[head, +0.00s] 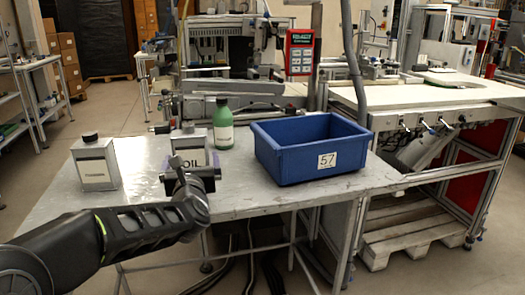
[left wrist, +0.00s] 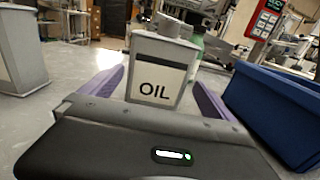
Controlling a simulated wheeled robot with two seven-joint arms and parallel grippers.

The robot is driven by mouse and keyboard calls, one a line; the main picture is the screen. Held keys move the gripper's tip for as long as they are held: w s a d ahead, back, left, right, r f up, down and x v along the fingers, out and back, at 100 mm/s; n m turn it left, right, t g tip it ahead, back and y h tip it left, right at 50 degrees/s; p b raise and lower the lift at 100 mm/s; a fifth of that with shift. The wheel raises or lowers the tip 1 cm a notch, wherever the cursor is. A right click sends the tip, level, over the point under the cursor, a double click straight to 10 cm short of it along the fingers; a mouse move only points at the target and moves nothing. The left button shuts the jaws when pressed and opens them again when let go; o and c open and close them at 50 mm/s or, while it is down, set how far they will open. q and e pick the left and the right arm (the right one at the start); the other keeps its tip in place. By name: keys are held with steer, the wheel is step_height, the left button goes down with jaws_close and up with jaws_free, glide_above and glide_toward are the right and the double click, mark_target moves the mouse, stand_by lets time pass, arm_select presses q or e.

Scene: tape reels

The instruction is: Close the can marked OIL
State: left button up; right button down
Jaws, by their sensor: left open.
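The can marked OIL (head: 190,142) stands upright on the grey table, a pale grey can with a white label. In the left wrist view the OIL can (left wrist: 158,62) stands ahead between my two purple fingers. A grey round part shows on its top; I cannot tell whether it is a seated cap. My left gripper (head: 190,168) is open in front of the can and hides its lower part in the head view. In the left wrist view the left gripper (left wrist: 156,88) has its fingers apart, one on each side of the can; contact is unclear. My right gripper is not in view.
A similar can with a dark cap (head: 97,165) stands to the left. A green bottle (head: 222,127) stands close behind the OIL can on the right. A blue crate marked 57 (head: 285,165) stands further right. The table's front edge (head: 270,207) is clear.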

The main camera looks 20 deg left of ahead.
mark_target(188, 125)
arm_select(q)
steer(key=x, duration=0.5)
steer(key=shift+s+a, duration=0.1)
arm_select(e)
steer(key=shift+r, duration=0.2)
arm_select(q)
steer(key=shift+r, duration=0.1)
steer(key=c, duration=1.7)
